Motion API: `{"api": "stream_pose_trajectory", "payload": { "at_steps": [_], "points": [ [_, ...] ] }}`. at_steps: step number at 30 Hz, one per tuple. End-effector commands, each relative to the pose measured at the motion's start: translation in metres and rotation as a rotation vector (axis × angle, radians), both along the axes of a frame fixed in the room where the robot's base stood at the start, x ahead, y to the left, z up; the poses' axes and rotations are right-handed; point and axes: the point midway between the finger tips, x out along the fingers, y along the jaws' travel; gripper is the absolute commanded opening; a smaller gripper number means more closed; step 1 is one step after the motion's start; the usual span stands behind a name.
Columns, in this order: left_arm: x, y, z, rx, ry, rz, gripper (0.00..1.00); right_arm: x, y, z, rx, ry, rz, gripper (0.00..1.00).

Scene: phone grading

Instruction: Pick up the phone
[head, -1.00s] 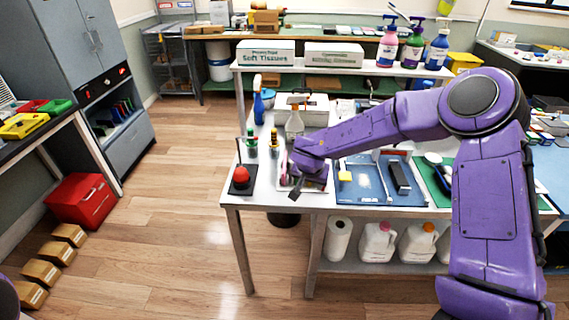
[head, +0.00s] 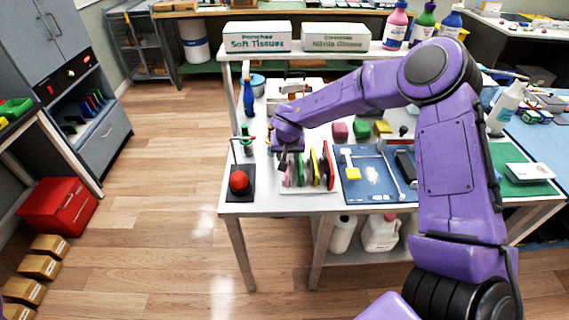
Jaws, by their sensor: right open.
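Several thin upright slabs that look like phones (head: 328,166) stand side by side in a pale rack (head: 308,190) near the front edge of the white table. They have pink, green, yellow and red edges. My right gripper (head: 285,160) is open, pointing down at the left end of this row, by the pink slab (head: 299,173). Its fingers are small and dark here, and I cannot tell whether they touch a slab. A dark flat object (head: 405,165) lies on the blue mat (head: 352,190). My left gripper is out of view.
A red button on a black base (head: 239,182) sits left of the rack. A blue spray bottle (head: 248,97) stands behind it. Small pink and green blocks (head: 361,129) lie behind the mat.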

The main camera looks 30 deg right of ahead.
Motion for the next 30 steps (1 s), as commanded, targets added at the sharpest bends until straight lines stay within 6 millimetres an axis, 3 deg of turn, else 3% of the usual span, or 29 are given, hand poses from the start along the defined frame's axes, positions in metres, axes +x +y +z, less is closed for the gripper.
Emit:
{"api": "stream_pose_trajectory", "payload": {
  "at_steps": [12, 20, 22, 24, 30],
  "points": [
    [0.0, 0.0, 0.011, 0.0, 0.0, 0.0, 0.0, 0.018, -0.01, -0.058, -0.001, 0.0, 0.0, 0.43],
    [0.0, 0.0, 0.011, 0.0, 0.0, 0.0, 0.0, 0.019, -0.012, -0.064, 0.0, -0.001, -0.002, 0.43],
    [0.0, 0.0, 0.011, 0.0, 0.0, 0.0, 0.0, 0.019, -0.012, -0.064, 0.0, -0.001, -0.002, 0.26],
    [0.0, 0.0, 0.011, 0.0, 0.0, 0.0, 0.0, 0.019, -0.012, -0.064, 0.0, -0.001, -0.002, 0.04],
    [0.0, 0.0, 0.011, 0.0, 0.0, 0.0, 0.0, 0.019, -0.012, -0.064, 0.0, -0.003, -0.001, 0.0]
  ]
}}
